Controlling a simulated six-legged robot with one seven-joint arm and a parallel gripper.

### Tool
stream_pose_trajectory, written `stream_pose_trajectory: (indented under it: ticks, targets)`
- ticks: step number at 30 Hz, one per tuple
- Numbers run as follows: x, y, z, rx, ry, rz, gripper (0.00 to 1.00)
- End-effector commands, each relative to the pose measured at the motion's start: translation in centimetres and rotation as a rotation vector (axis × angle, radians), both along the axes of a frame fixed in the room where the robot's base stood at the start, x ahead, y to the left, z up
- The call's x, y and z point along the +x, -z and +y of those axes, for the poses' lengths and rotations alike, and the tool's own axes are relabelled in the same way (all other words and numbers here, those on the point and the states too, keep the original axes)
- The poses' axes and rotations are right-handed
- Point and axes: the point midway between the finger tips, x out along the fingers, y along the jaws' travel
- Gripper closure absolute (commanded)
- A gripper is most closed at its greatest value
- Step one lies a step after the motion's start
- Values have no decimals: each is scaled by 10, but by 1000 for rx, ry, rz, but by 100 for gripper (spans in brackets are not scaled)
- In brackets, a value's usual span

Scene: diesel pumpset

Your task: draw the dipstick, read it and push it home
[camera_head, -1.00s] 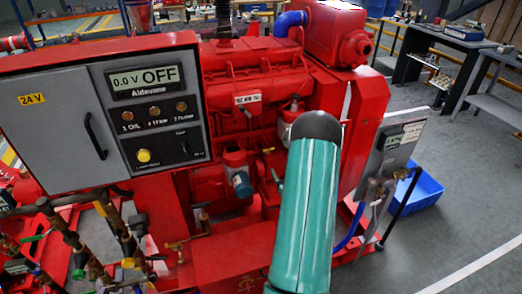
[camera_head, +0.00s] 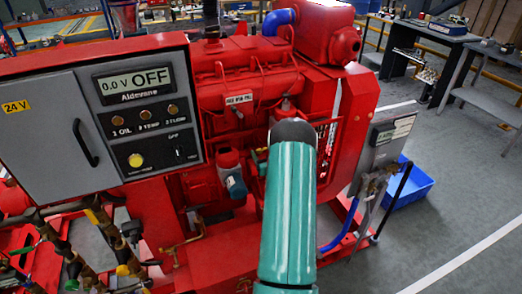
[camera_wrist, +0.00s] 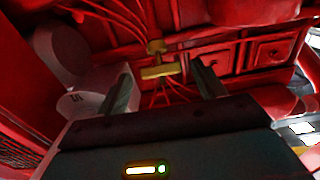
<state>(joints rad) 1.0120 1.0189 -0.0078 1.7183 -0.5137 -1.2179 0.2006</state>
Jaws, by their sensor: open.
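In the wrist view a yellow-brass T-shaped handle (camera_wrist: 158,71), which looks like the dipstick's, stands in front of the red engine. My gripper (camera_wrist: 161,76) is open, one dark finger on each side of the handle, with gaps visible on both sides. I cannot tell how deep the handle sits between the fingers. The stick below the handle does not show clearly. In the head view my teal arm link covers the gripper and the handle; the red diesel engine (camera_head: 240,98) stands behind it.
A grey control panel (camera_head: 140,85) reading 0.0 V OFF is at the left. Brass-jointed pipes (camera_head: 85,235) are at lower left. A grey box (camera_head: 385,145) and a blue bin (camera_head: 412,187) are at right.

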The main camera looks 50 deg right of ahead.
Motion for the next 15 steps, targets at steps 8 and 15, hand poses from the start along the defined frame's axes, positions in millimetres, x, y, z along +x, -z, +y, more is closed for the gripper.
stream_pose_trajectory:
  ticks: [8, 15]
  targets:
    - [25, 0, -12, -1, -2, 0, 31]
    - [26, 0, -13, 0, -1, 1, 31]
